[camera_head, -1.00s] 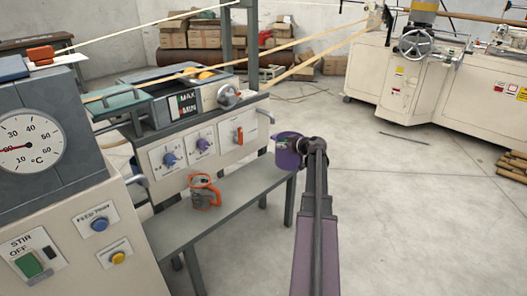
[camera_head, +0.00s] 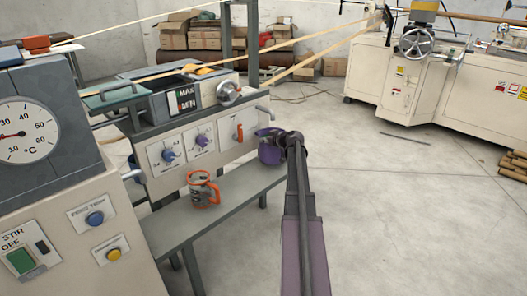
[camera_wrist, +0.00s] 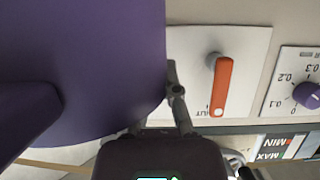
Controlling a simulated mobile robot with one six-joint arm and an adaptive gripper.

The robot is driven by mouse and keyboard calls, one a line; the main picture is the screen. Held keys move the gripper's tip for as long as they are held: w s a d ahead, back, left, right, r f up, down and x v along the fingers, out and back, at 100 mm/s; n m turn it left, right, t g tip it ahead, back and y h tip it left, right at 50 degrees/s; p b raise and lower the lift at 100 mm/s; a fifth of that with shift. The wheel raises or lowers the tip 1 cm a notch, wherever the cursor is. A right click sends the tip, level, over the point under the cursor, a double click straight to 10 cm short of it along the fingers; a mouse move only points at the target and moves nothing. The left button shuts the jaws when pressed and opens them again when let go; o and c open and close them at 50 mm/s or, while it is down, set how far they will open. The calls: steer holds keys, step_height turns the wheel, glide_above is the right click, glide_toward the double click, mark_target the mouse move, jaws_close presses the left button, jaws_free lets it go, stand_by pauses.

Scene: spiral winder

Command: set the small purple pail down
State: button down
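The small purple pail (camera_head: 269,149) is at the far right end of the grey bench (camera_head: 229,203). My gripper (camera_head: 284,143) is at the pail's right side and seems shut on it. In the wrist view the pail (camera_wrist: 90,70) fills the upper left. One finger of my gripper (camera_wrist: 170,80) lies along the pail's right edge. The other finger is hidden by the pail. The pail looks upright. I cannot tell whether its base touches the bench top.
An orange and grey jug-like object (camera_head: 203,189) stands on the bench left of the pail. The control panel (camera_head: 190,150) rises behind the bench, with an orange lever (camera_wrist: 222,85) near the pail. The bench top between jug and pail is clear.

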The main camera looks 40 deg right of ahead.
mark_target(264, 152)
steer(key=shift+f, duration=0.1)
stand_by(0.3)
step_height(264, 152, down, 3)
steer(key=b, duration=0.3)
steer(key=shift+f, duration=0.1)
steer(key=shift+w+f+b, duration=0.2)
steer(key=shift+f+b, duration=0.05)
steer(key=shift+b, duration=0.2)
steer(key=shift+f, duration=0.2)
steer(key=c, duration=0.8)
jaws_free()
steer(key=shift+r, duration=0.1)
steer(key=shift+r, duration=0.1)
steer(key=shift+s+r, duration=0.15)
steer(key=p+v, duration=0.4)
steer(key=v, duration=0.7)
steer(key=shift+s+p, duration=0.3)
steer(key=shift+p, duration=0.05)
